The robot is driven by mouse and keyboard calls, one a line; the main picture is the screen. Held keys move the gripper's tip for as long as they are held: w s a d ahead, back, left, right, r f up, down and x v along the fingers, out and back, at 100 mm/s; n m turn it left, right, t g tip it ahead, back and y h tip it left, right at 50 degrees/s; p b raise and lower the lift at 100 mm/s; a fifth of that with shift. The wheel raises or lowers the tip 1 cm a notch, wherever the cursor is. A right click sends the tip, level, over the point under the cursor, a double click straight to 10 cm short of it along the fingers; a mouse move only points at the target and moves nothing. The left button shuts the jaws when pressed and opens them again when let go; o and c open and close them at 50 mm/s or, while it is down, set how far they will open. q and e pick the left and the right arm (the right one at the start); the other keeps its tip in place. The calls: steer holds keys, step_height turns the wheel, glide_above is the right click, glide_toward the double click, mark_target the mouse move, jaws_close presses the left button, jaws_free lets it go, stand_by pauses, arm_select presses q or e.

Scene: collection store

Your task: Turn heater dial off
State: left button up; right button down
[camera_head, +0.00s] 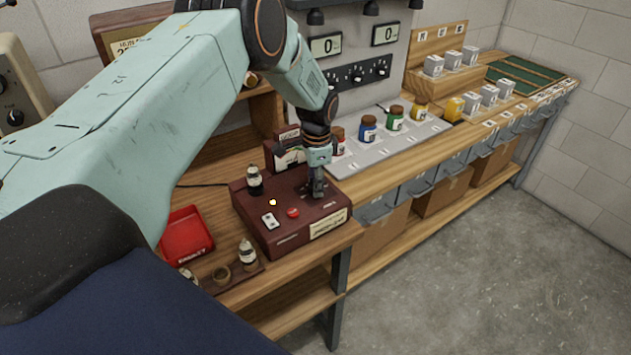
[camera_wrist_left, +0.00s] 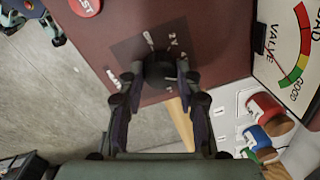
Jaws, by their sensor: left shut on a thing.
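The dark red tester box (camera_head: 285,232) stands on the wooden bench in the head view. My left gripper (camera_head: 318,188) reaches down from above onto the right part of its top. In the left wrist view a round black dial (camera_wrist_left: 160,69) sits on the box's top, with small white marks on a dark plate around it. The fingertips of my left gripper (camera_wrist_left: 162,78) are on both sides of this dial, shut on it. The dial's pointer cannot be made out. In the head view the gripper hides the dial. My right gripper is not in view.
A meter (camera_head: 289,157) stands behind. A red tray (camera_head: 186,236) lies left. Several coloured jars (camera_head: 368,128) stand on the panel to the right.

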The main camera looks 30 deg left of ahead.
arm_select(q)
steer(key=n, duration=0.5)
steer(key=shift+w+n, duration=0.1)
steer(key=shift+n, duration=0.3)
steer(key=n, duration=0.6)
steer(key=shift+g, duration=0.3)
steer(key=n, duration=0.6)
steer(key=shift+w+a+r+n+b, duration=0.1)
steer(key=shift+a+n+b, duration=0.05)
steer(key=shift+n+b, duration=0.15)
steer(key=n, duration=0.5)
steer(key=shift+n, duration=0.3)
steer(key=o, duration=1.1)
steer(key=shift+o, duration=0.2)
step_height(320, 180, up, 12)
steer(key=shift+w, duration=0.25)
